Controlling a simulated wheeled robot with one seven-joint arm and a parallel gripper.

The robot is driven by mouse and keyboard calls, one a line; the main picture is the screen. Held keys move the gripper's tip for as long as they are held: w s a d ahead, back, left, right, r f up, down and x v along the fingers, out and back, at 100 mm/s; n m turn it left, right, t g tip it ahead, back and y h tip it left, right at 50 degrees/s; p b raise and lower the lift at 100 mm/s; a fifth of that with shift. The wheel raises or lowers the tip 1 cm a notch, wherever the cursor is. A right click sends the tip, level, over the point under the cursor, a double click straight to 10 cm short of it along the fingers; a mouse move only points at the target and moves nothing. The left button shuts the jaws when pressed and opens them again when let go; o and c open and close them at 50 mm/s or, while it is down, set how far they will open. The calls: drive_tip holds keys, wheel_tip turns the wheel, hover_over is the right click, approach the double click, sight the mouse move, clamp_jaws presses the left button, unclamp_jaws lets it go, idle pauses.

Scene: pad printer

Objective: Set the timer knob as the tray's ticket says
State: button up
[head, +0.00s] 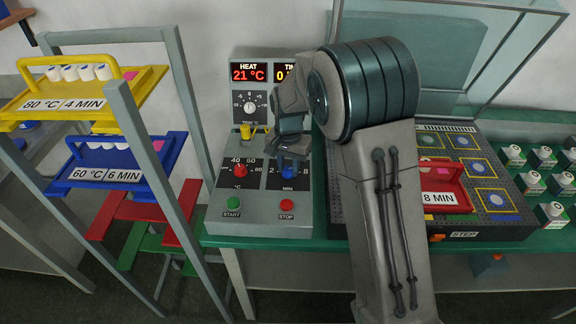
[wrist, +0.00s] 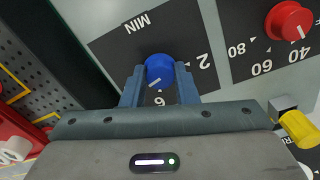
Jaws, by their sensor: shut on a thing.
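The blue timer knob (wrist: 160,68) is on the dark MIN dial (head: 291,178), with my gripper's fingers on either side of it. My gripper (wrist: 160,84) is shut on it; in the head view the blue knob (head: 288,165) is partly covered by the gripper. The knob's white mark points to the lower left in the wrist view, close to a partly hidden numeral that looks like 6. The 2 is clear; the 8 shows in the head view. A red tray (head: 452,172) has a ticket (head: 439,198) reading 8 MIN; its left part is behind my arm.
The red heat knob (head: 239,170), yellow lever (head: 246,131), green START (head: 233,203) and red STOP (head: 287,205) buttons are close by. The heat display (head: 249,72) reads 21 °C. Yellow (head: 20,108) and blue (head: 75,178) trays stand on the left rack.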

sight(290, 170)
drive_tip(key=shift+w+r, duration=0.1)
drive_tip(key=o, duration=1)
wheel_tip(290, 170, up, 14)
idle(0.4)
drive_tip(key=s+d+r+n+t, duration=0.1)
drive_tip(key=s+d+r+n, duration=0.15)
drive_tip(key=s+d, duration=0.8)
drive_tip(key=s+d+f+n+t, duration=0.1)
drive_tip(key=s+d+f, duration=0.1)
drive_tip(key=s, duration=0.5)
drive_tip(key=s+d+f, duration=0.2)
drive_tip(key=s+d, duration=0.1)
drive_tip(key=s, duration=0.5)
drive_tip(key=shift+n+t, duration=0.35)
drive_tip(key=shift+t, duration=0.05)
